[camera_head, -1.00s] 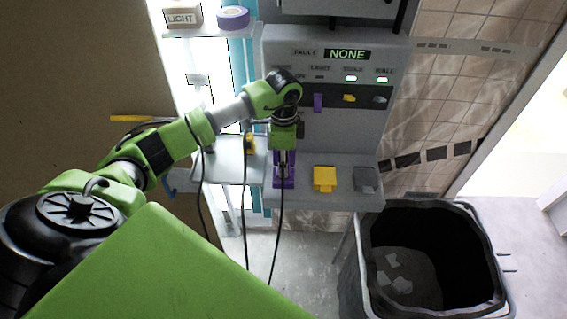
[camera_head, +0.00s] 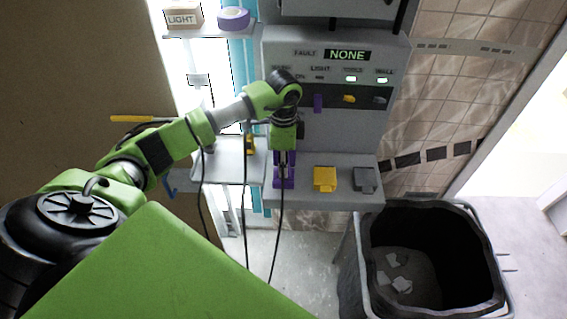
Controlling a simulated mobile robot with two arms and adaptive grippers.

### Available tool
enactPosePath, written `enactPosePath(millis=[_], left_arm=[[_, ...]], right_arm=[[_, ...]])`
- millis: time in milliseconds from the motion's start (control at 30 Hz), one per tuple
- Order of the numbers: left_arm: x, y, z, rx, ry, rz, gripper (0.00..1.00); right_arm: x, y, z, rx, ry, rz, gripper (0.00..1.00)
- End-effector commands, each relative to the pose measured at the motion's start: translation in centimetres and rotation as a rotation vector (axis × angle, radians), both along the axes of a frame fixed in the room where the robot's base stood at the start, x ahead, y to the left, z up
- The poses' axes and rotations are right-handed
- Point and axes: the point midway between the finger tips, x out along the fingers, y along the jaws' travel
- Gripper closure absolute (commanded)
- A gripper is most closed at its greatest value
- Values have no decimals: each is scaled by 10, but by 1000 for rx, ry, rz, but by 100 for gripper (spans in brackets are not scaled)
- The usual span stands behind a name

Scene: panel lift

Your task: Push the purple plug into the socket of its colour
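My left gripper (camera_head: 283,172) points down at the purple socket (camera_head: 284,184) on the grey ledge of the panel. Its fingers are closed around the purple plug (camera_head: 291,159), of which only purple slivers show beside the fingers. The plug is upright and in line with the socket, and it appears to be at or in its mouth; the fingers hide the exact contact. A dark cable hangs from there over the ledge's front. My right gripper is not in view.
A yellow socket (camera_head: 325,179) and a grey socket (camera_head: 364,179) stand to the right on the ledge. The panel display (camera_head: 347,55) reads NONE, with two green lights below. A black bin (camera_head: 425,265) stands below right. A shelf (camera_head: 228,160) is at left, with cables hanging.

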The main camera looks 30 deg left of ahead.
Motion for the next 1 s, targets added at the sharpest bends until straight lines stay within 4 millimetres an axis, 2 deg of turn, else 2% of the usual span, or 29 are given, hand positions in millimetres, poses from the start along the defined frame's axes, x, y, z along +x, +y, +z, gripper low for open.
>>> enactPosePath(millis=[1000], left_arm=[[0, 0, -5, 1, 1, 0, 97]], right_arm=[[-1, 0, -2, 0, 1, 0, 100]])
